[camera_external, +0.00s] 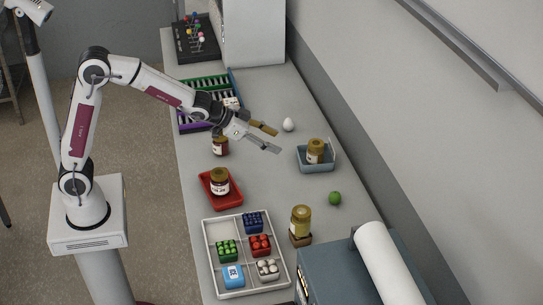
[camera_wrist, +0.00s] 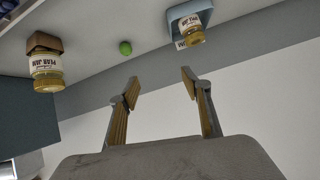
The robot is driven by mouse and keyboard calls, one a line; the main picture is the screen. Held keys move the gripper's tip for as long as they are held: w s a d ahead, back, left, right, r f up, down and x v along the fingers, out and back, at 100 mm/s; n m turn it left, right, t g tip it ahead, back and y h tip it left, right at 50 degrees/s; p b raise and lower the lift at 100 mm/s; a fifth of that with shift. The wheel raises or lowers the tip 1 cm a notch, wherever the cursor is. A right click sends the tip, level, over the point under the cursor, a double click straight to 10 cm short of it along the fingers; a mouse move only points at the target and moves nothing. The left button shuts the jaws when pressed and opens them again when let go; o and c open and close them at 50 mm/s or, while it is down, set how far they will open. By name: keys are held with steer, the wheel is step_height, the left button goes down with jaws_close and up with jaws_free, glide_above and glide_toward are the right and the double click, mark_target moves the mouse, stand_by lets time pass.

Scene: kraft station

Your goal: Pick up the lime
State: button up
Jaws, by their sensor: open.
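The lime (camera_external: 335,198) is a small green ball on the bench top, near the bench's right edge. It also shows in the wrist view (camera_wrist: 125,48), near the top and beyond the fingertips. My gripper (camera_external: 265,138) is open and empty, held above the bench, up and to the left of the lime in the outside view. In the wrist view both fingers (camera_wrist: 159,84) are spread with nothing between them. The lime is apart from the gripper and stands free of other things.
A jar on a brown block (camera_external: 301,226) stands below-left of the lime. A blue-grey bin (camera_external: 317,168) holding a jar is above it. A white egg-like object (camera_external: 289,124), a red tray (camera_external: 211,200) with a jar and a white divided tray (camera_external: 209,245) are also on the bench.

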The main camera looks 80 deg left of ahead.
steer(key=w+d+f+m+h, duration=0.1)
steer(key=w+d+f+h, duration=0.1)
steer(key=w+d+f, duration=0.4)
steer(key=m+t+h, duration=0.1)
steer(key=m+h, duration=0.1)
steer(key=h, duration=0.1)
glide_toward(335, 197)
steer(key=w+f, duration=0.2)
steer(key=shift+a+f, duration=0.15)
steer(key=shift+f, duration=0.15)
steer(key=shift+n+y, duration=0.3)
steer(key=shift+x, duration=1.3)
steer(key=shift+w, duration=0.2)
steer(key=shift+r+x, duration=0.1)
steer(key=shift+x, duration=1.1)
steer(key=shift+r+x, duration=0.15)
steer(key=shift+x, duration=1.1)
steer(key=shift+c, duration=0.3)
